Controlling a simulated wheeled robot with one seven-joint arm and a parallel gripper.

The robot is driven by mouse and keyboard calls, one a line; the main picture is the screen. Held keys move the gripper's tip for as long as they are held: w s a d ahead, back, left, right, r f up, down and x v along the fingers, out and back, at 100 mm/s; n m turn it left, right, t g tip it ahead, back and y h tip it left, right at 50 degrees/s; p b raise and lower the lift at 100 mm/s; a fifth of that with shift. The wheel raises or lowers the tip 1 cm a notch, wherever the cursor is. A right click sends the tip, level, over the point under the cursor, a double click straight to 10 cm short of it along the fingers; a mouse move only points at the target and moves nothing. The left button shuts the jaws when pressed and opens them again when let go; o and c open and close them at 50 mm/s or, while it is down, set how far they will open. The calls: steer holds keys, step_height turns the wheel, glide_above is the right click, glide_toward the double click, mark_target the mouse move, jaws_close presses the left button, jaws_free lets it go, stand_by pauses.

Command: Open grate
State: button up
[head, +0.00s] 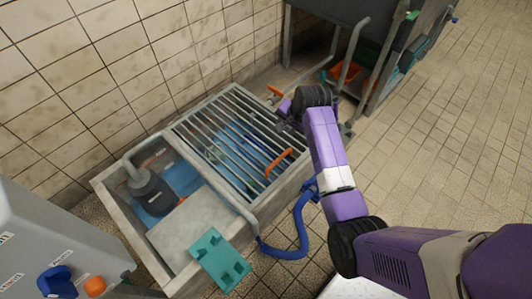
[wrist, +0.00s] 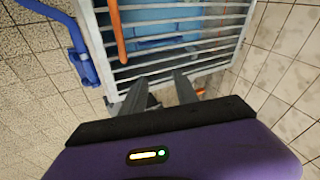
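The grate (head: 222,135) is a panel of grey metal bars lying flat over the right part of a grey basin, with blue showing beneath. An orange handle (head: 279,163) sits on its near side, and a second orange handle (head: 276,93) is at its far right corner. In the wrist view the grate (wrist: 180,54) fills the top middle, with a long orange handle (wrist: 118,32) at left. My gripper (head: 287,110) is over the grate's right edge, near the far handle.
The basin's left part holds a dark pump (head: 152,192) in blue water. A teal bracket (head: 220,260) rests on the near rim. A blue hose (head: 300,235) hangs in front. A grey bench (head: 345,12) stands behind at right. Tiled floor (head: 450,130) at right is clear.

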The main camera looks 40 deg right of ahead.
mark_target(280, 158)
steer(key=s+a+f+m+g+y, duration=0.2)
steer(key=s+a+f+g, duration=0.1)
steer(key=s+a+f, duration=0.1)
steer(key=f+b, duration=0.1)
steer(key=f, duration=0.1)
steer(key=f+b, duration=0.1)
steer(key=f, duration=0.1)
steer(key=w+f+b, duration=0.1)
steer(key=f, duration=0.2)
steer(key=shift+w+a+f, duration=0.1)
jaws_close()
stand_by(1.3)
